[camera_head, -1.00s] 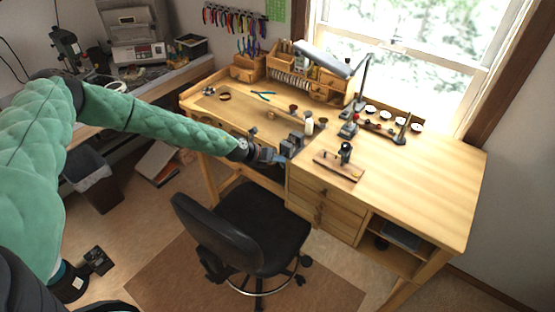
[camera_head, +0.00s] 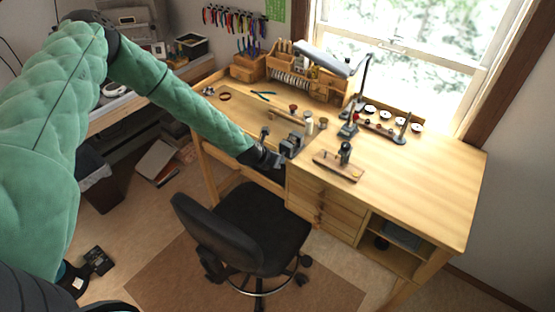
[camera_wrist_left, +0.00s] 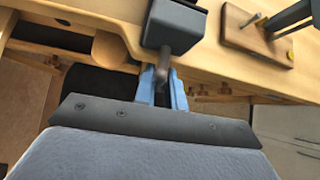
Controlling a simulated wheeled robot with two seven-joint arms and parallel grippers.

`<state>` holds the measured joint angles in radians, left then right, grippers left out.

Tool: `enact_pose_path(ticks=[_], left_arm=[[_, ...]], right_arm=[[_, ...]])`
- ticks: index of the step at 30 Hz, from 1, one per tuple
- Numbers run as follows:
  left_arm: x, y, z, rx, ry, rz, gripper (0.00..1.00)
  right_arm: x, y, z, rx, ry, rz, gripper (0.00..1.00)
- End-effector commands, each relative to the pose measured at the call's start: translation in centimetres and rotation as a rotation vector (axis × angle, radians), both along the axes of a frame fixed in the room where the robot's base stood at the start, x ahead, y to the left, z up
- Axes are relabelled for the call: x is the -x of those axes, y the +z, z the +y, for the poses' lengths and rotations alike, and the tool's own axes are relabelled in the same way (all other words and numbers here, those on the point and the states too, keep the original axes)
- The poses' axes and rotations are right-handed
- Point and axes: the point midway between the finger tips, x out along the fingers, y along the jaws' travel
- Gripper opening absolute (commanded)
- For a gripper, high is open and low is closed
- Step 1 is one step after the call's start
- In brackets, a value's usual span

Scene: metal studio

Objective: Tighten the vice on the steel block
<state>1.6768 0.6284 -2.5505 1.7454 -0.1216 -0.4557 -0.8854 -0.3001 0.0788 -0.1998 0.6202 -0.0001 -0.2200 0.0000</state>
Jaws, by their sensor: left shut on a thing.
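The dark grey vice (camera_head: 291,145) is mounted at the front edge of the wooden workbench (camera_head: 430,180). In the left wrist view, its dark jaw body (camera_wrist_left: 174,27) is at the top centre, with a thin metal screw or handle (camera_wrist_left: 165,62) coming out towards me. My left gripper (camera_head: 280,160) is at the near side of the vice. In the wrist view, its blue fingers (camera_wrist_left: 162,86) are shut around that handle part. I cannot make out the steel block; the vice and the small picture hide it.
A small wooden stand with a dark post (camera_head: 342,162) is right of the vice. A desk lamp (camera_head: 355,90) and several small jars stand behind. A black office chair (camera_head: 245,235) is below the bench front. The bench's right side is clear.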

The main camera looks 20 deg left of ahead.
Motion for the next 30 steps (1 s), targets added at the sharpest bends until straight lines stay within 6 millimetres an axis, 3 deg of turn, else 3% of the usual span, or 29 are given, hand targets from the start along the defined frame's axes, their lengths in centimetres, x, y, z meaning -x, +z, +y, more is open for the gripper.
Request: enact_pose_path(ticks=[30], left_arm=[[0.32,-0.47,-0.01,-0.905,-0.003,-0.322,0.0]], right_arm=[[0.01,-0.05,0.16,-0.001,0.0,0.0,0.36]])
